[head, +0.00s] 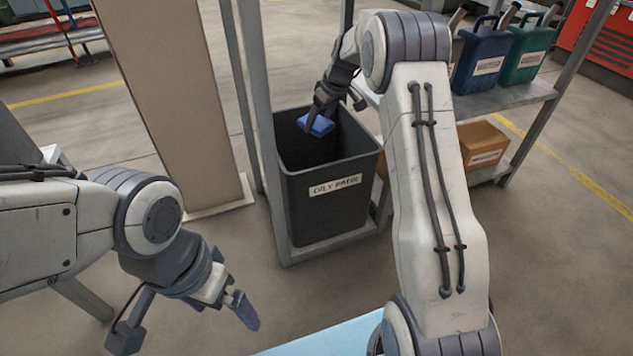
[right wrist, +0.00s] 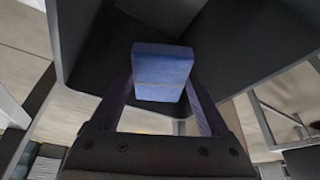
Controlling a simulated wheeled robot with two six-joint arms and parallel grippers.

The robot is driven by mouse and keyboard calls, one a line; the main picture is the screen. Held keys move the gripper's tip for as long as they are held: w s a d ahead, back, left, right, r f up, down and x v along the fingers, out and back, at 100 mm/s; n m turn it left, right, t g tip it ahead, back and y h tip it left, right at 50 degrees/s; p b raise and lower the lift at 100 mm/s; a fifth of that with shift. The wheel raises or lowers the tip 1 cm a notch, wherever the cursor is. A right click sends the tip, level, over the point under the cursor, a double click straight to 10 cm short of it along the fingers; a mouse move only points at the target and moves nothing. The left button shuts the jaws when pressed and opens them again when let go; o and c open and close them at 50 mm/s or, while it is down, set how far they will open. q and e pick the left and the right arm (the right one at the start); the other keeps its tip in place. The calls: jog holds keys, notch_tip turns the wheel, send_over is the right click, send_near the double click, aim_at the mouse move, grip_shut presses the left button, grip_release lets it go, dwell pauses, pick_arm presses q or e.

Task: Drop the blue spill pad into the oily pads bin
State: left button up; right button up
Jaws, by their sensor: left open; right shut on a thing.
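The blue spill pad (head: 316,124) is a small blue block held by my right gripper (head: 318,115). In the head view it is over the open mouth of the dark grey oily pads bin (head: 325,215), which has a white label. In the right wrist view the pad (right wrist: 162,72) sits between the fingers of my right gripper (right wrist: 163,95), with the bin's dark inside (right wrist: 235,45) beyond it. I cannot tell the pad's exact height against the rim. My left gripper (head: 240,305) is open and empty, low at the left, away from the bin. The bin's floor is hidden in shadow.
The bin stands on a low grey rack base beside a metal post (head: 250,95). A beige column (head: 170,100) is to its left. A shelf (head: 500,98) at right holds a blue can (head: 482,58) and a green can (head: 528,52), with a cardboard box (head: 484,143) below.

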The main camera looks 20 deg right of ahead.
jog(key=o, duration=1.3)
jog(key=p+v, duration=0.4)
jog(key=v, duration=0.3)
jog(key=shift+w, duration=0.1)
jog(key=shift+s+r+p, duration=0.25)
jog(key=shift+p, duration=0.1)
jog(key=shift+f, duration=0.1)
jog(key=b+x, duration=0.5)
jog(key=x, duration=0.3)
jog(key=shift+d, duration=0.1)
notch_tip(320, 180, up, 5)
jog(key=p, duration=0.4)
jog(key=shift+f, duration=0.1)
jog(key=shift+r+p, duration=0.85)
jog(key=shift+p, duration=0.15)
